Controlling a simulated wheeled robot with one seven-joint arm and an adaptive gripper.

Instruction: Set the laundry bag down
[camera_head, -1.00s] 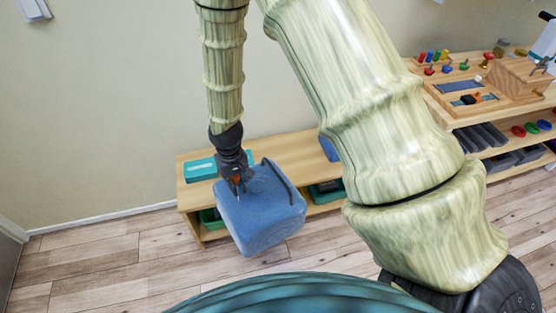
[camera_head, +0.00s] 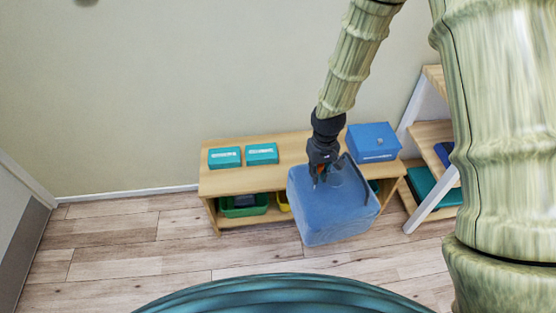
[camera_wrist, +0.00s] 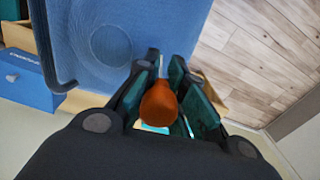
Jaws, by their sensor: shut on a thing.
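The laundry bag (camera_head: 333,212) is a blue, soft-edged block with a dark strap along its right side. It hangs in front of the low wooden bench, and its lower part shows against the wood floor. That piece hides where the fingers meet the bag.
The low bench (camera_head: 290,152) carries two teal boxes (camera_head: 224,157) and a blue box (camera_head: 373,142). A green bin (camera_head: 243,205) sits on its lower shelf. A shelf rack (camera_head: 432,160) stands at the right. The floor (camera_head: 130,240) is clear at the left and front.

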